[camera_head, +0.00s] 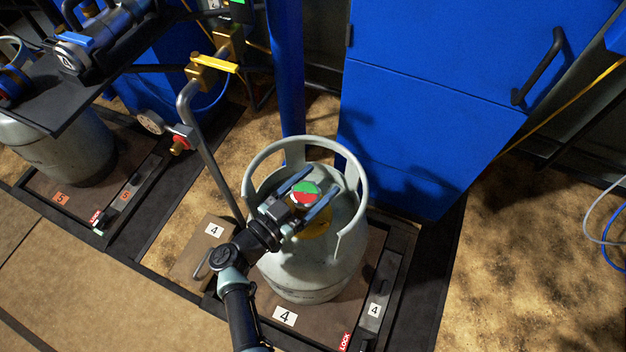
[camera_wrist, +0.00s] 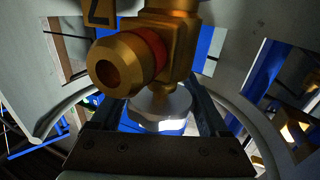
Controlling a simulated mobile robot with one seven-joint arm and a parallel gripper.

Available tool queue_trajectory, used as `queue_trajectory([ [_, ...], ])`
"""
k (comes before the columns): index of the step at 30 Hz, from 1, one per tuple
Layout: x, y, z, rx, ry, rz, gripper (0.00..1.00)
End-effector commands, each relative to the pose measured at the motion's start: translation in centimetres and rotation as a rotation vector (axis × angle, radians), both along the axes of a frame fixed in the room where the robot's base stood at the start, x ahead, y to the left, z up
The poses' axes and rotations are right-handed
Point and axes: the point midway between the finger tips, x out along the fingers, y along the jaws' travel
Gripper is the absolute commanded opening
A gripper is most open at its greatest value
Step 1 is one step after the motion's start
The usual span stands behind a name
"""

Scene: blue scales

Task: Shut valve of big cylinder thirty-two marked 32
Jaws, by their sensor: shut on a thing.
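A grey gas cylinder (camera_head: 306,270) stands upright on the scale platform (camera_head: 262,312) marked 4. Its valve has a round knob with a red and green top (camera_head: 305,195), inside the cylinder's collar ring (camera_head: 252,165). My gripper (camera_head: 322,180) reaches over the collar from the front left, with one finger on each side of the knob, and is shut on it. The wrist view shows the brass valve body (camera_wrist: 120,65) with a red ring, and a grey knob (camera_wrist: 160,110) between the fingers. A dark tag (camera_wrist: 98,12) shows part of a number like 2; the rest is cut off.
A blue cabinet (camera_head: 430,120) with a black handle stands close behind the cylinder. A bent grey pipe (camera_head: 205,150) with a yellow lever (camera_head: 214,63) rises at its left. Another cylinder (camera_head: 60,155) stands on the scale marked 5.

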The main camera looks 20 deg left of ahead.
Motion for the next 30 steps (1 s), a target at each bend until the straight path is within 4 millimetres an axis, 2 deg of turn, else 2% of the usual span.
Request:
queue_trajectory([
  [10,-0.22,-0.29,-0.18,0.000,-0.001,-0.150,0.23],
  [26,-0.29,-0.47,-0.09,0.002,0.000,-0.179,0.23],
  [27,-0.28,-0.47,-0.09,0.002,0.000,-0.179,0.82],
  [30,-0.28,-0.46,-0.07,0.001,-0.001,-0.178,1.00],
])
